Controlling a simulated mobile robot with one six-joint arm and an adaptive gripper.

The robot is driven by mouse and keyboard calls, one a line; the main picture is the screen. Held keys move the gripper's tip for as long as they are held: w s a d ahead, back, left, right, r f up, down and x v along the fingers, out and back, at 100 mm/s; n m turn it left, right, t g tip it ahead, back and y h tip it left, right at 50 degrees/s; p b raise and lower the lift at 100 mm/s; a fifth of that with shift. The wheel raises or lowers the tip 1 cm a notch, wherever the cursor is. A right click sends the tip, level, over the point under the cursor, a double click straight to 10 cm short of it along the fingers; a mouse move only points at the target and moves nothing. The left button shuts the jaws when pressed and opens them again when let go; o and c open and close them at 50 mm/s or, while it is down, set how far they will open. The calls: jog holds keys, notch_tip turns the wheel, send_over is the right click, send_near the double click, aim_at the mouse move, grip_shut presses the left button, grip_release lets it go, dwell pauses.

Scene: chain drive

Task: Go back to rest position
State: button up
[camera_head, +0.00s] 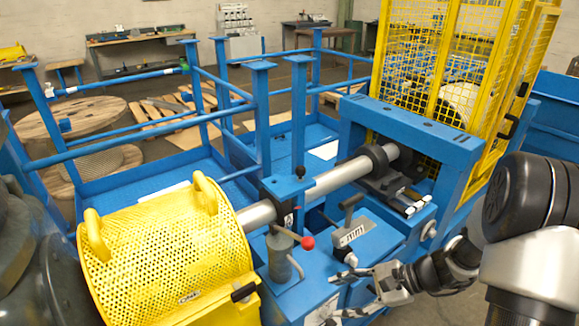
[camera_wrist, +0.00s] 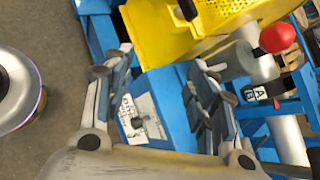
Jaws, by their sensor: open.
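My gripper (camera_head: 372,293) is at the lower right of the head view, in front of the blue machine (camera_head: 378,238). Its fingers are spread and nothing is between them. In the wrist view the two fingers of my gripper (camera_wrist: 168,85) stand apart, with blue frame and a white label behind the gap. A red ball knob (camera_head: 308,243) on a lever sits left of and above the gripper in the head view. The red knob also shows large at the upper right of the wrist view (camera_wrist: 277,37).
A perforated yellow guard (camera_head: 165,255) stands at left. A grey shaft (camera_head: 335,178) runs to a black chuck-like part. A yellow mesh cage (camera_head: 450,75) rises at right. Blue railings (camera_head: 160,142) stand behind. Floor shows at lower right.

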jog(key=s+r+n+t+h, duration=0.2)
jog(key=s+r+n+h, duration=0.8)
jog(key=s+r+n, duration=0.5)
jog(key=s+d+r, duration=0.1)
jog(key=s+r, duration=0.3)
jog(key=shift+s+r+n+t+h, duration=0.15)
jog(key=shift+r+n+t+h, duration=0.15)
jog(key=shift+r+n+t, duration=0.1)
